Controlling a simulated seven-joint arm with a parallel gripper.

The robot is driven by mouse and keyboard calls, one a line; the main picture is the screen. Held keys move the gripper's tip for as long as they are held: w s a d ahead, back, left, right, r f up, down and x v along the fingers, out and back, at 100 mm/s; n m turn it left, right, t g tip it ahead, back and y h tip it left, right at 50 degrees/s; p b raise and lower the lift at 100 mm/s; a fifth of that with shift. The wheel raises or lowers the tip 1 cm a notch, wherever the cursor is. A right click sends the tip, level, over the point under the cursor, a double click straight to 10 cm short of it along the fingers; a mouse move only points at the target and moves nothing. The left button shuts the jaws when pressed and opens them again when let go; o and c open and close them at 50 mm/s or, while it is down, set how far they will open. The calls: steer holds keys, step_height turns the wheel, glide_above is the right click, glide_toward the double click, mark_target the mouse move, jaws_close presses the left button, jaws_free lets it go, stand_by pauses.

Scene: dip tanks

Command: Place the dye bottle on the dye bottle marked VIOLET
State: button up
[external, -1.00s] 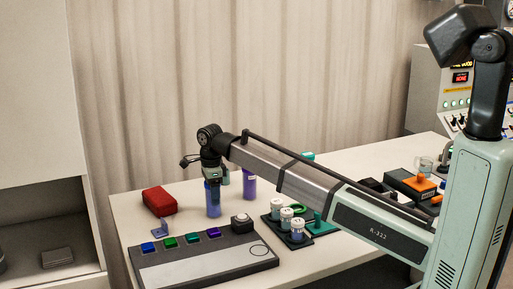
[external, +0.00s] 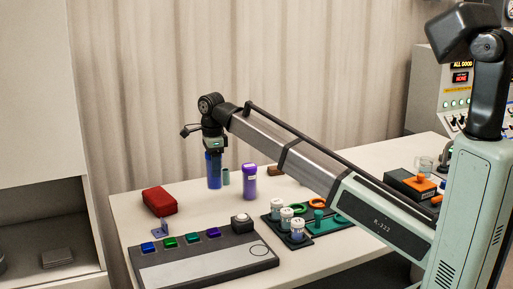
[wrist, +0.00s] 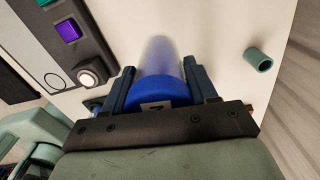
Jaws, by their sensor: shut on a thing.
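My gripper (external: 213,150) is shut on a blue dye bottle (external: 214,172) and holds it upright, apparently above the table. In the wrist view the blue cap (wrist: 160,92) of this bottle sits between my two fingers (wrist: 161,84), with part of a dark mark on a white label showing. A violet dye bottle (external: 249,185) with a purple cap and a pale label stands upright on the table, just right of the held bottle in the external view. The label's lettering is too small to read. I cannot make out the violet bottle in the wrist view.
A small teal cylinder (external: 226,178) stands behind, between the two bottles. A red box (external: 159,201) lies to the left. A panel with coloured buttons (external: 205,266) is in front. A dark rack with white-capped bottles (external: 286,217) and a green tray (external: 331,227) are at right.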

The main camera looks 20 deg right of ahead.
steer(key=w+d+r+m, duration=0.1)
steer(key=w+d+r, duration=0.2)
steer(key=d+r, duration=0.4)
steer(key=w+d+r, duration=0.4)
steer(key=d+r, duration=0.2)
steer(key=d, duration=0.2)
steer(key=shift+s+f+n, duration=0.25)
steer(key=shift+f+n, duration=0.15)
steer(key=shift+f, duration=1.25)
steer(key=shift+s+f+n, duration=0.25)
steer(key=shift+f+n, duration=0.15)
steer(key=shift+f, duration=1.2)
steer(key=shift+s+f+n, duration=0.25)
steer(key=shift+f+n, duration=0.15)
steer(key=shift+f, duration=1.25)
steer(key=shift+f, duration=0.15)
steer(key=o, duration=1.2)
steer(key=shift+r, duration=3.9)
